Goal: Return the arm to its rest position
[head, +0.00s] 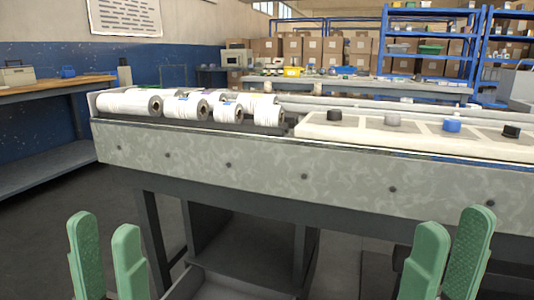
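My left gripper (106,258) shows at the bottom left, with two green fingers pointing up and a gap between them. It is open and empty. My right gripper (446,255) shows at the bottom right, also with two green fingers apart and nothing between them. Both are in front of and below the top of the long grey machine (340,182). Neither looks in contact with it. The arms behind the fingers are out of the picture.
Several white film rolls (128,102) lie in the machine's left part. A pale panel (350,130) with a blue knob (451,125) and other knobs is at right. A workbench (50,90) stands at left; blue shelves (432,50) with boxes stand behind. Floor at left is clear.

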